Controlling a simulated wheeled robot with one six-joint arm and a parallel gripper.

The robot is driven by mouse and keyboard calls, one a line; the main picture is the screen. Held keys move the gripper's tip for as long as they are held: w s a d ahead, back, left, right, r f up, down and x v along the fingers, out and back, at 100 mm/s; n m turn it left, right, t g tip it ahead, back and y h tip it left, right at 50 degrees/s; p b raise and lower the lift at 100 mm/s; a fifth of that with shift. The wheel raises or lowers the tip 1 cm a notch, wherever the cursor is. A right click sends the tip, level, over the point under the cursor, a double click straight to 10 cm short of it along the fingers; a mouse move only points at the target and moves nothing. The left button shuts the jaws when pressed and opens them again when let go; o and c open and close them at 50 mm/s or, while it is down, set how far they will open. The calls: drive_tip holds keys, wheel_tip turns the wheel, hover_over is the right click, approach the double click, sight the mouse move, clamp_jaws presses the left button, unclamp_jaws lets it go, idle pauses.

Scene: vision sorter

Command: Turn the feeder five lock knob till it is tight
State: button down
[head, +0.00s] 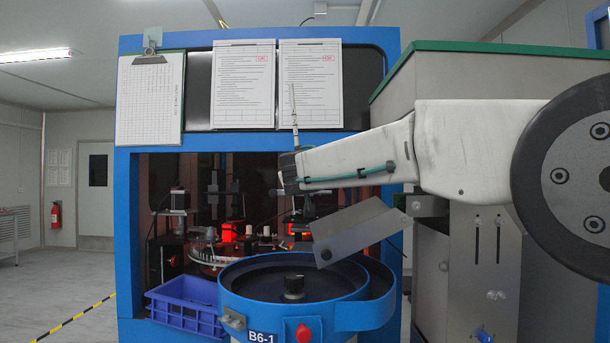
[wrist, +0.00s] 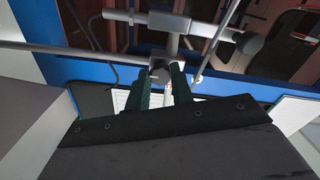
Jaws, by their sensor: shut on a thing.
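My gripper (wrist: 162,88) shows in the wrist view as two dark green fingers. They are shut on a small grey round knob (wrist: 160,74) on a grey rod clamp, which looks like the lock knob. The knob's far side and any thread are hidden, so I cannot tell how tight it sits. In the head view the end of my arm reaches in front of the blue machine, above the bowl feeder. The fingertips and the held knob are not clear there. The bowl feeder (head: 232,301) has a blue rim and the label B6-1.
A black centre knob (head: 293,286) stands in the bowl, and a red knob (head: 304,333) is on its front. A blue crate (head: 185,307) stands left of it. A tilted grey metal chute (head: 352,229) is under my arm. Paper sheets (head: 244,85) hang above.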

drive_tip(key=shift+f, duration=0.15)
drive_tip(key=c, duration=1.2)
unclamp_jaws()
drive_tip(key=shift+s, duration=0.15)
drive_tip(key=s, duration=0.7)
drive_tip(key=shift+s, duration=0.3)
